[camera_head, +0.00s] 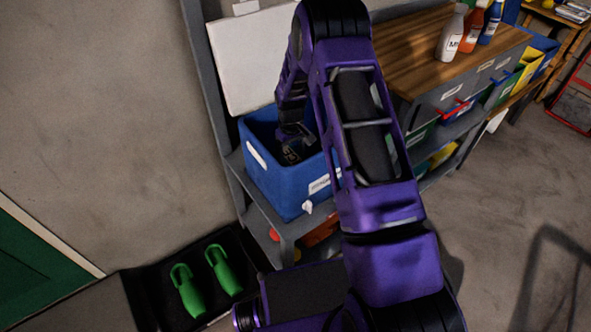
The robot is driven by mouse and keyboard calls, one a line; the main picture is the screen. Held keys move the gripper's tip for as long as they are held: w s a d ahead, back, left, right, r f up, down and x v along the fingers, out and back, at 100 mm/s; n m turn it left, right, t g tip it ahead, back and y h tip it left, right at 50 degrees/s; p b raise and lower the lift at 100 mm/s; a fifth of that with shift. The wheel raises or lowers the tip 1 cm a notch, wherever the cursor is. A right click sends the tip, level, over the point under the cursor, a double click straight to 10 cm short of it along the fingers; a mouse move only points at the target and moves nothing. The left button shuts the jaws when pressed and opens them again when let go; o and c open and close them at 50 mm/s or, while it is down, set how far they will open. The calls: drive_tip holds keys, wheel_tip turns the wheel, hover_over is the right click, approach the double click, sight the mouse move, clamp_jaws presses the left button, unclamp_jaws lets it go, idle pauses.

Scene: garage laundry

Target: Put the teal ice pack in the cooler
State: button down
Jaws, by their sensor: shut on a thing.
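My gripper (291,150) reaches down into an open blue bin (276,186) with white labels, standing on a grey shelf. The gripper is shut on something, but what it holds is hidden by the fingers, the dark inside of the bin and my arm. I cannot make out a teal ice pack anywhere in view. No container can be told for certain as the cooler; I cannot tell if the blue bin is it.
A wooden worktop (425,45) with several bottles stands to the right of my arm, with coloured bins beneath. A white panel (250,65) stands behind the blue bin. Green shoes (188,292) lie on a black tray at lower left.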

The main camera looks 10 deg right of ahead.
sight(291, 157)
drive_tip(key=shift+f+b, duration=0.3)
drive_tip(key=shift+f, duration=2.25)
drive_tip(key=shift+f, duration=0.35)
unclamp_jaws()
drive_tip(key=shift+r, duration=0.15)
wheel_tip(291, 157, up, 12)
drive_tip(key=shift+r+p, duration=0.2)
drive_tip(key=shift+p, duration=0.65)
